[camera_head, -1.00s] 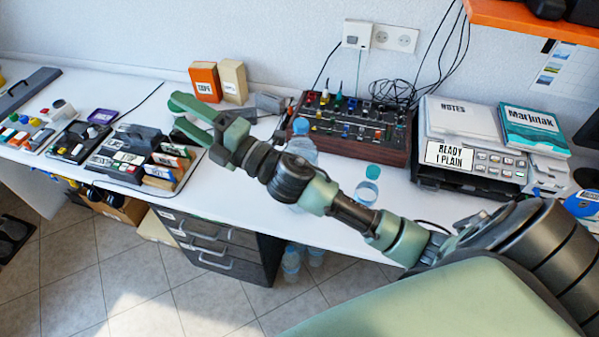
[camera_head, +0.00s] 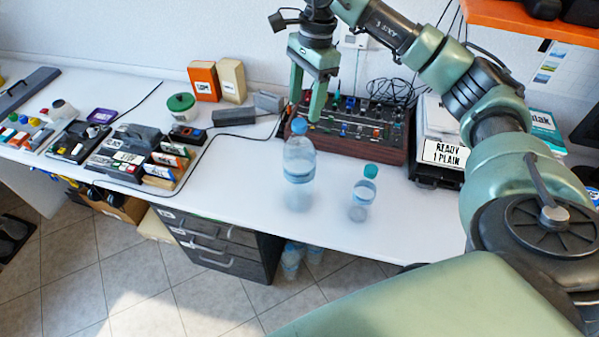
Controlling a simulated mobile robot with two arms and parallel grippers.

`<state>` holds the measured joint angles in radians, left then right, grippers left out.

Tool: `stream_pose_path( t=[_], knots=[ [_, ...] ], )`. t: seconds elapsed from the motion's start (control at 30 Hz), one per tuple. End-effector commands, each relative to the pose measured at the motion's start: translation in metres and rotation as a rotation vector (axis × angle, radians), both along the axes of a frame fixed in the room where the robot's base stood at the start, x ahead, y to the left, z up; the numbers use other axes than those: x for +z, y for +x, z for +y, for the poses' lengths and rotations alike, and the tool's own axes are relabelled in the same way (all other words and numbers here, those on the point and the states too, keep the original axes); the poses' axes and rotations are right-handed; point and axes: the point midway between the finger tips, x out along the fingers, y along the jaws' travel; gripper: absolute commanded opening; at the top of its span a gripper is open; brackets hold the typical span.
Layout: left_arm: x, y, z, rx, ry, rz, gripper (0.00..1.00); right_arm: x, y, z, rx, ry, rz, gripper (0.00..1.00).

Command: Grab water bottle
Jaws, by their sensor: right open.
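A large clear water bottle (camera_head: 300,162) with a blue cap stands upright on the white desk. A smaller clear bottle (camera_head: 363,197) with a teal cap stands upright to its right. My right gripper (camera_head: 306,107) is open and empty, with its fingers pointing down. In the picture its fingertips are just above and beside the large bottle's cap; whether they touch it or are behind it I cannot tell. My left gripper is out of view.
A control panel with knobs (camera_head: 352,130) sits behind the bottles. A printer with a "READY 1 PLAIN" sign (camera_head: 445,153) is to the right. A green-lidded pot (camera_head: 181,107) and boxes stand left. More bottles (camera_head: 291,262) are under the desk.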

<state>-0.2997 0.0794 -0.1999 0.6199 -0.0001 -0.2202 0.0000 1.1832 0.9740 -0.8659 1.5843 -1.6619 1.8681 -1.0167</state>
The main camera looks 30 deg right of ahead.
Motion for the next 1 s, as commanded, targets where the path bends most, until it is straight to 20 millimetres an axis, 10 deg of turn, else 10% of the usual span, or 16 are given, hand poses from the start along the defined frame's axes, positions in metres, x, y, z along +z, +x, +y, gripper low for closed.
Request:
stream_pose_path(
  t=[0.83, 1.0],
  knots=[
    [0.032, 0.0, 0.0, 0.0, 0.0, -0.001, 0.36, -0.074, 0.003, 0.012, 0.001, 0.002, 0.001, 0.58],
    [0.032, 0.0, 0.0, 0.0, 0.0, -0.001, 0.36, -0.074, 0.003, 0.012, 0.001, 0.002, 0.001, 0.13]
  ],
)
